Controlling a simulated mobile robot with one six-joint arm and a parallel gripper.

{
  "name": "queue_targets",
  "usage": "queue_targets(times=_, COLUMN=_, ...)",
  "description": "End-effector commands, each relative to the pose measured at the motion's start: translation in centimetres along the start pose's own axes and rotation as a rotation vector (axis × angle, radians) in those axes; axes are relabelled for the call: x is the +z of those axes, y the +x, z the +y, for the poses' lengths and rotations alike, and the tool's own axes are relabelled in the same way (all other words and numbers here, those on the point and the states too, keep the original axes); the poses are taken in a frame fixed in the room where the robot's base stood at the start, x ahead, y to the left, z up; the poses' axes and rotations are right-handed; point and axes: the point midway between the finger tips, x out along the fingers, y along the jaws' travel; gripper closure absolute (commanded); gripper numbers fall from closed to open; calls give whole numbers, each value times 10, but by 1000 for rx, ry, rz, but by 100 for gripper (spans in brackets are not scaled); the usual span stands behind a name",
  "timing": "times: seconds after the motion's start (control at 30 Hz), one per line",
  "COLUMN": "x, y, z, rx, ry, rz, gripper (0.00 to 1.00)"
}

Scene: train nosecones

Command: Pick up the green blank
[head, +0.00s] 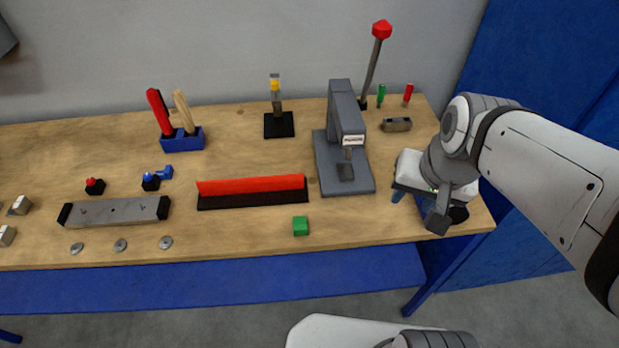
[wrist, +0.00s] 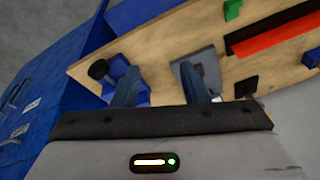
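The green blank (head: 300,226) is a small green cube on the wooden bench near its front edge, right of centre in the head view. It also shows at the top of the wrist view (wrist: 232,9), partly cut off. My gripper (head: 412,200) is over the right end of the bench, well to the right of the blank and apart from it. In the wrist view its two blue-grey fingers (wrist: 161,84) are spread with nothing between them. In the head view the wrist hides part of the gripper.
A grey press (head: 344,130) with a red-knobbed lever stands behind and right of the blank. A long red-and-black bar (head: 252,190) lies behind and left of it. A blue object with a black round part (head: 458,214) is beneath my gripper. The bench around the blank is clear.

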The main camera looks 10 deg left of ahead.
Motion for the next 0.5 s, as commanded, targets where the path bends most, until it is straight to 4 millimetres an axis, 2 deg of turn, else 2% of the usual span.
queue_targets(times=0.13, x=-12, y=39, z=-41, rx=-81, ry=260, rz=-127, gripper=60)
queue_targets(times=0.3, x=-19, y=91, z=-88, rx=-111, ry=626, rz=-285, gripper=60)
queue_targets(times=0.5, x=-14, y=147, z=-128, rx=-60, ry=1001, rz=-424, gripper=60)
